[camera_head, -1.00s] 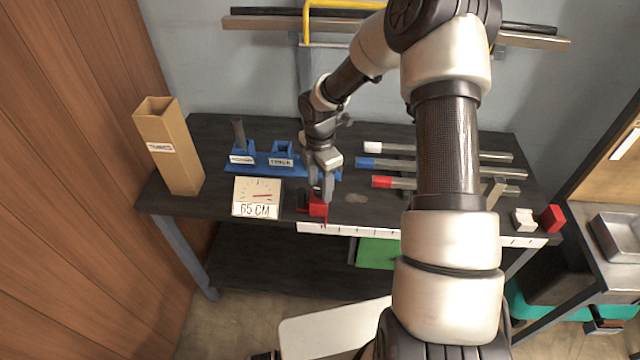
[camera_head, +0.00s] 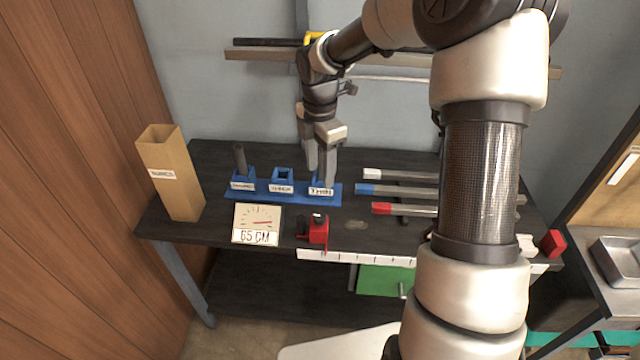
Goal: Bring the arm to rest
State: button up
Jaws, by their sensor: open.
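My gripper (camera_head: 320,170) hangs above the right end of the blue rack on the workbench. Its two fingers point down and are apart, with nothing seen between them. One finger overlaps the rack's right holder, labelled THIN, in the picture; I cannot tell whether they touch. My arm comes in from the lower right and arches over the bench.
The bench (camera_head: 220,155) holds the blue rack (camera_head: 262,194) with a dark tube (camera_head: 240,160), a dial sign (camera_head: 256,224) reading 65 CM, a red clamp-like block (camera_head: 318,230) and tipped bars (camera_head: 400,175). A cardboard box (camera_head: 172,180) stands left. A wall rail (camera_head: 265,55) is behind.

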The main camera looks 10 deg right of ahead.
jog(key=shift+r, duration=0.95)
jog(key=s+a+r+m+t+h, duration=0.15)
jog(key=s+r+m+t, duration=0.25)
jog(key=s+r+m, duration=0.95)
jog(key=s+d+r+m+t+y+p, duration=0.1)
jog(key=s+r+m, duration=0.2)
jog(key=s+m, duration=0.5)
jog(key=s, duration=0.4)
jog(key=shift+d+r+t, duration=0.3)
jog(key=shift+d+r, duration=0.05)
jog(key=shift+d, duration=0.05)
